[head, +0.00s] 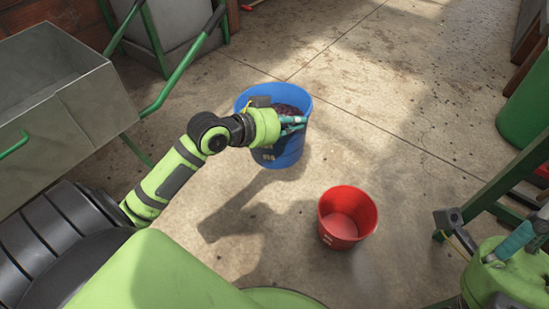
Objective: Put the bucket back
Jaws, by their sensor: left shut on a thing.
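A blue bucket (283,158) with dark reddish contents is near the middle of the head view. My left gripper (294,125) reaches over it from the left and is shut on it, with its teal fingers at the right part of the rim. The gripper hides part of the opening. I cannot tell whether the bucket's base touches the floor. A red bucket (347,216), with no contents that I can see, stands upright on the floor to the lower right. My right gripper (531,233) is at the right edge, partly cut off, and its fingers are unclear.
A grey metal trough (60,95) with green handles stands at the left. Green frame legs (497,185) and a green drum (528,108) are at the right. The concrete floor (400,100) is clear behind and right of the buckets.

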